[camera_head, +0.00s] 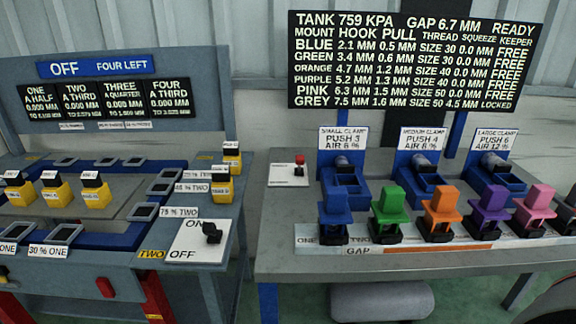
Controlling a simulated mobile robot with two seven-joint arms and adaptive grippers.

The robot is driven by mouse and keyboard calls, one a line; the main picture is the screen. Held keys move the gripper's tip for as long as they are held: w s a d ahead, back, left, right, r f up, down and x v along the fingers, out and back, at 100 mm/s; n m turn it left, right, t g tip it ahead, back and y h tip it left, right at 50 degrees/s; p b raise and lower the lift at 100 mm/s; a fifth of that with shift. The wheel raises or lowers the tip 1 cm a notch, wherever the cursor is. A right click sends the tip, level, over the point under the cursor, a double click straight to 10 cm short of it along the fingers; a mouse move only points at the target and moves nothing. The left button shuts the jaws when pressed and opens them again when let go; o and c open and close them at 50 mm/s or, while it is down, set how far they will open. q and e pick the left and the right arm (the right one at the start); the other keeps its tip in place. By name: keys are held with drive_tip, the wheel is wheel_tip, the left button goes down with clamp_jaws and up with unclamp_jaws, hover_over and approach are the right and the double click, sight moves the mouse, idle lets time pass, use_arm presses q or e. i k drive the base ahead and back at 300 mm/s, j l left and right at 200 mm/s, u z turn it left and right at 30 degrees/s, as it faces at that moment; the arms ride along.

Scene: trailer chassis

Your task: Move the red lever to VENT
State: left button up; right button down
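The red lever (299,160) stands on a small white plate (283,173) at the left back of the right-hand grey bench. It has a red knob on top and a dark stem below. The plate carries small lettering near its upper left and lower left edges, too small to read, so I cannot tell which label is VENT or which way the lever is set. Neither of my grippers shows in the head view.
Right of the lever stand blue clamps (345,178). Along the bench front, several coloured blocks (388,210) stand behind a gap scale (390,249). A left bench holds yellow pieces (95,190) and a black ON/OFF switch (211,233). A text board (410,62) hangs behind.

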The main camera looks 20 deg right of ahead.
sight(300, 160)
drive_tip(key=i+j, duration=0.1)
drive_tip(key=j, duration=0.35)
drive_tip(key=i+j+z, duration=0.1)
drive_tip(key=j, duration=0.35)
drive_tip(key=i+j, duration=0.15)
drive_tip(key=j, duration=0.3)
drive_tip(key=i+j+z, duration=0.1)
drive_tip(key=j, duration=0.4)
